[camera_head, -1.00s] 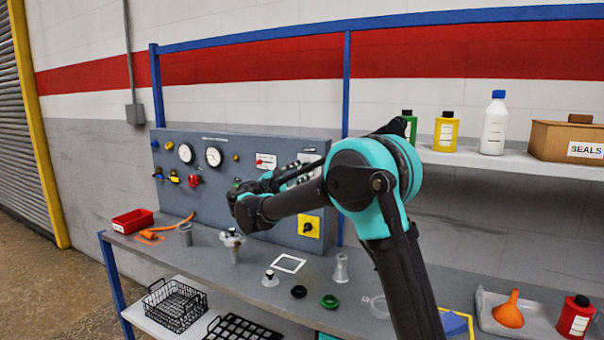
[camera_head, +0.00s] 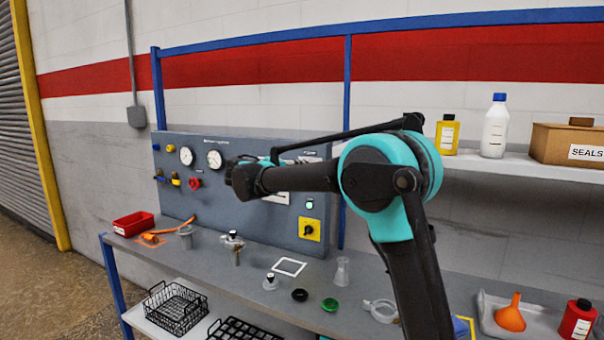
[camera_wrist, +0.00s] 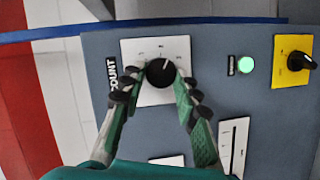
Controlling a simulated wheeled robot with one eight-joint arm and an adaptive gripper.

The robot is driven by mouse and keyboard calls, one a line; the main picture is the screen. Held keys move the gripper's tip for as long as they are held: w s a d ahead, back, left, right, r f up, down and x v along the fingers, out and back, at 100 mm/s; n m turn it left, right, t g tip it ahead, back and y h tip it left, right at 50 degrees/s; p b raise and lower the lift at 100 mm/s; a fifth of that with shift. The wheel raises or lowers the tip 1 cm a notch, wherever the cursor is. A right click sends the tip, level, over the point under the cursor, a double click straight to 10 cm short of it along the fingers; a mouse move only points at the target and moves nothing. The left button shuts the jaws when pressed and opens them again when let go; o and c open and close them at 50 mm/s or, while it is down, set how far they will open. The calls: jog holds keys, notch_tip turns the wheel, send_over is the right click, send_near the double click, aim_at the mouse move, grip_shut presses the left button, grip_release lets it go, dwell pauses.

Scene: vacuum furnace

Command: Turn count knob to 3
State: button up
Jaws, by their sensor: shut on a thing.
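The count knob (camera_wrist: 160,73) is a round black dial with a white pointer line on a white plate (camera_wrist: 146,53) beside the word COUNT, in the wrist view. The plate's small marks are too blurred to read. My gripper (camera_wrist: 156,88) has its two fingers on either side of the knob and is shut on it. In the head view my gripper (camera_head: 240,178) is at the grey panel (camera_head: 240,225), and my arm hides the knob there.
A lit green lamp (camera_wrist: 246,64) and a yellow plate with a black rotary switch (camera_wrist: 295,62) sit right of the knob. Gauges (camera_head: 214,159) and a red valve (camera_head: 195,182) are on the panel's left. Glassware and small parts stand on the bench (camera_head: 210,262) below.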

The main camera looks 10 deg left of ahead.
jog(key=m+y, duration=0.1)
jog(key=m, duration=0.1)
jog(key=m+y, duration=0.1)
jog(key=m, duration=0.1)
jog(key=shift+s+d+r+m+y, duration=0.1)
jog(key=shift+d+r+m+y, duration=0.1)
jog(key=shift+m+y, duration=0.1)
dwell(0.5)
jog(key=o, duration=1.2)
jog(key=shift+c, duration=0.2)
jog(key=v, duration=1.2)
jog(key=shift+r, duration=0.15)
